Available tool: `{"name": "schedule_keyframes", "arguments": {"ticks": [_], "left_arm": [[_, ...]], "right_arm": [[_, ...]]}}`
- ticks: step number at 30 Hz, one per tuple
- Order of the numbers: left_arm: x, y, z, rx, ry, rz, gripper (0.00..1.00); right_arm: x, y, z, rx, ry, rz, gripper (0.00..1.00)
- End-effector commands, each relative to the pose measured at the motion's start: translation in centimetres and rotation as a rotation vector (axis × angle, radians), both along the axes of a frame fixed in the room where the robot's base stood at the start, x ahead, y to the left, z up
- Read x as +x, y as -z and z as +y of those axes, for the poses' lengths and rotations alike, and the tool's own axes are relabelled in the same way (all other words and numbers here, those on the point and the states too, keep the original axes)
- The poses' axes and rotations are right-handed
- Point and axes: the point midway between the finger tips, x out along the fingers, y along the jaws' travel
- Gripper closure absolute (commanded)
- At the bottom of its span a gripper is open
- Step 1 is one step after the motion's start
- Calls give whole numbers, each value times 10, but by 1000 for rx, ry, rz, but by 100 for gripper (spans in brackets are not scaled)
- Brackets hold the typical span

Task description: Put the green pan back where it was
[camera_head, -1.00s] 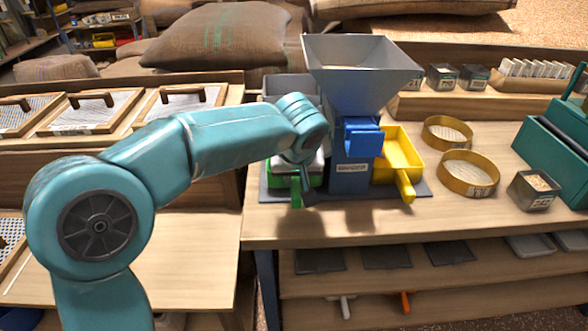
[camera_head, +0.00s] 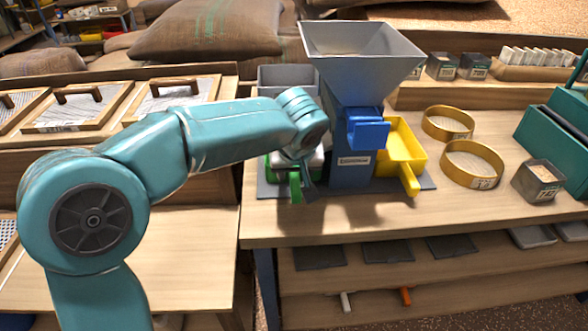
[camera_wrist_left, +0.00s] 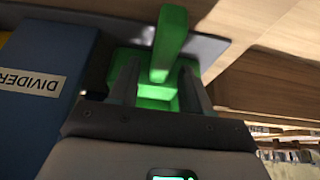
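The green pan (camera_head: 274,174) sits on the dark base plate at the left side of the blue divider (camera_head: 351,170), mostly hidden by my left arm in the head view. Its green handle (camera_head: 295,187) points toward the table's front edge. The yellow pan (camera_head: 405,150) is on the divider's right side. My left gripper (camera_head: 307,190) is down at the green handle. In the left wrist view my left gripper (camera_wrist_left: 160,85) has its two fingers apart, one on each side of the green handle (camera_wrist_left: 168,45), with gaps showing. My right gripper is not in view.
A grey hopper (camera_head: 362,60) tops the divider. Two yellow rings (camera_head: 472,163) and a small grain box (camera_head: 537,181) stand to the right. A teal box (camera_head: 555,135) is at the far right. The front table strip (camera_head: 400,215) is clear.

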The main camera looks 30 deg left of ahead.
Motion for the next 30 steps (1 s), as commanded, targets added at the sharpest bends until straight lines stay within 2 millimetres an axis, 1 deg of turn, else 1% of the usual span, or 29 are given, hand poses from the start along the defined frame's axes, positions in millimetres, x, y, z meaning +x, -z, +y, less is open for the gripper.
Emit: {"name": "schedule_keyframes", "arguments": {"ticks": [5, 8, 11, 18, 21, 25, 30], "left_arm": [[1, -1, 1, 0, 0, 0, 52], [1, -7, 1, 0, 0, -1, 52], [-4, -22, -3, 0, 0, -5, 52], [-26, -74, -16, -1, 3, -5, 52], [-34, -91, -20, 0, 2, -4, 52], [-40, -105, -24, 0, 2, -2, 52], [-44, -111, -26, 0, 0, 0, 52]], "right_arm": [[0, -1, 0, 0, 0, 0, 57], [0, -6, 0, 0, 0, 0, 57], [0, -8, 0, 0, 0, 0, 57], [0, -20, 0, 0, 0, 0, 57], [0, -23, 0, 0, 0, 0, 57], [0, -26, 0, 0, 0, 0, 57], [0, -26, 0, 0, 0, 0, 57]]}}
